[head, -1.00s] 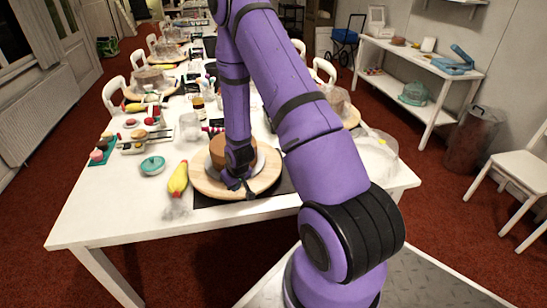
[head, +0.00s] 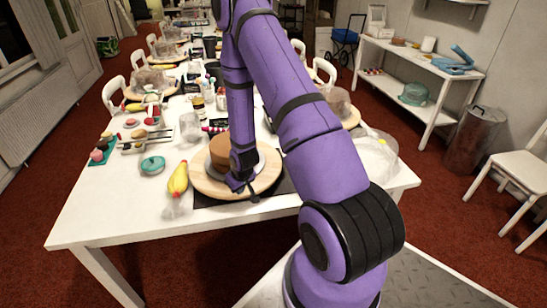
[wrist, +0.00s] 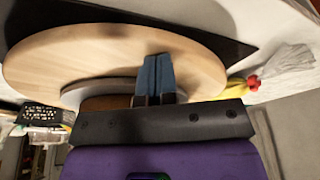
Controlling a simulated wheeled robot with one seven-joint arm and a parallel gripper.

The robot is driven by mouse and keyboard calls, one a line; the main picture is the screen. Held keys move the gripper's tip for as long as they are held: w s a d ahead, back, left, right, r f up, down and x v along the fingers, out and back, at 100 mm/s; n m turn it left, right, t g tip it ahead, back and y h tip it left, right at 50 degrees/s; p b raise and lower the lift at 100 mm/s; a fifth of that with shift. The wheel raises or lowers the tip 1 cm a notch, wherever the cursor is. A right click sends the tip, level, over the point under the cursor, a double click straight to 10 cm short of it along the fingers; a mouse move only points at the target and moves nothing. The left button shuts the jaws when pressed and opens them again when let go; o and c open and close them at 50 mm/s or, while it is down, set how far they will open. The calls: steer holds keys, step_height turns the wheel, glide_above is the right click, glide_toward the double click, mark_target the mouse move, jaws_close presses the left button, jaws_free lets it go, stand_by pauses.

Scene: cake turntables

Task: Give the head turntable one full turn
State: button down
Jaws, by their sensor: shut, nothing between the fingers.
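The head turntable (head: 212,185), a round pale wooden disc, sits at the near end of the long white table on a dark mat (head: 283,184). A brown cake (head: 220,150) stands on a grey round plate on it. My gripper (head: 250,190) is shut and empty, pointing down at the near part of the disc, in front of the cake. In the wrist view my two closed fingers (wrist: 157,62) lie against the bare wood (wrist: 80,55) of the disc, beside the grey plate (wrist: 95,88). Whether the tips touch the wood I cannot tell. My arm hides part of the cake.
A yellow piping bag (head: 178,180) lies left of the disc. A teal lidded bowl (head: 153,165) stands further left. A clear cover (head: 377,150) is at the right, behind my arm. More turntables with cakes stand further down the table. The front left table corner is clear.

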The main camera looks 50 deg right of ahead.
steer(key=shift+s+d, duration=0.35)
steer(key=shift+d, duration=0.15)
stand_by(0.3)
steer(key=shift+r, duration=1.4)
steer(key=shift+r, duration=3)
